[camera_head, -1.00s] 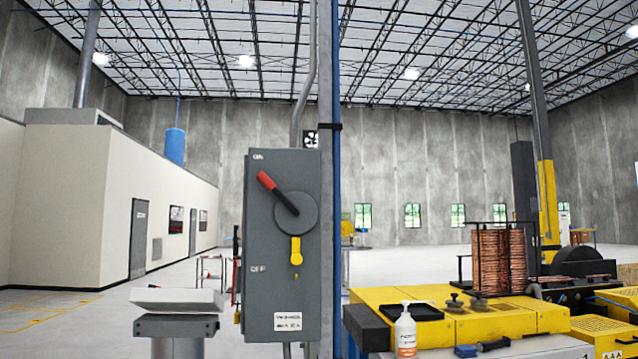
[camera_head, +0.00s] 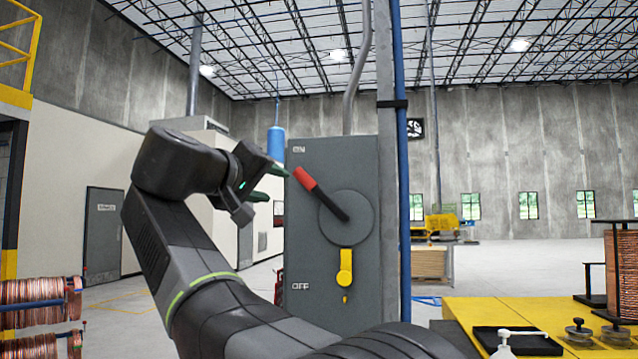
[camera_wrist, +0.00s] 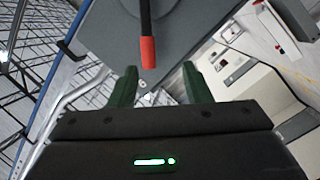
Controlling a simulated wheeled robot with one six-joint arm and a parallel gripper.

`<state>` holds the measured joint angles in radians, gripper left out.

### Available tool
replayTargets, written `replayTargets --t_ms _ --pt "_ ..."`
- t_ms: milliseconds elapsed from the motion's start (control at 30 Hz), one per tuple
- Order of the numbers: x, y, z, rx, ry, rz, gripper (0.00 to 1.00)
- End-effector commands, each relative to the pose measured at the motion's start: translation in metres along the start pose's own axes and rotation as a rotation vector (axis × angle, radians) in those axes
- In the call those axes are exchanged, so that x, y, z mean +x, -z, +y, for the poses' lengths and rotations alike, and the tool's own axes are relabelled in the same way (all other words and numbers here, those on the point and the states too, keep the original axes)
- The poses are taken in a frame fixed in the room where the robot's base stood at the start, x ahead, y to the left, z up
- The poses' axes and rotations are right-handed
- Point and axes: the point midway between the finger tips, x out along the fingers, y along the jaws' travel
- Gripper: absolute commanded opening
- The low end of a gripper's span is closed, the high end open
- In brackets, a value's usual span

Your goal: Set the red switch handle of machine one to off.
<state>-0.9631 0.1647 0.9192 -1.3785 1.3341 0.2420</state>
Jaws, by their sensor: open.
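The grey switch box (camera_head: 315,235) stands upright in the middle of the head view. Its red-tipped handle (camera_head: 306,180) sits on a round dial (camera_head: 355,218) and points up and left, toward the ON label (camera_head: 298,149). The OFF label (camera_head: 300,286) is at the lower left of the box. My gripper (camera_head: 272,184) is open, just left of the red tip. In the wrist view, the red tip (camera_wrist: 148,52) lies just beyond and between the open green fingertips (camera_wrist: 159,72). The fingers appear apart from it.
A yellow latch (camera_head: 345,266) hangs below the dial. A blue pipe (camera_head: 403,170) and a grey column run along the box's right side. A yellow workbench (camera_head: 470,310) stands at lower right, and copper coils (camera_head: 35,305) are at lower left.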

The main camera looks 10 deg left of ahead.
Motion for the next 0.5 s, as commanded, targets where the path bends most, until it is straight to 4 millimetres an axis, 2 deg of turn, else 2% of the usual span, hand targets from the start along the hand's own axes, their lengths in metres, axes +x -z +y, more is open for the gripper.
replayTargets --t_ms 33,100,233,367,500 --pt "-0.008 0.011 0.007 0.019 -0.013 0.019 0.44" --pt "-0.015 0.018 0.014 0.037 -0.029 0.034 0.44" --pt "-0.014 0.022 0.018 0.046 -0.041 0.039 0.44" --pt "0.0 0.022 0.02 0.044 -0.043 0.037 0.44" --pt "0.025 0.023 0.022 0.043 -0.043 0.035 0.44"
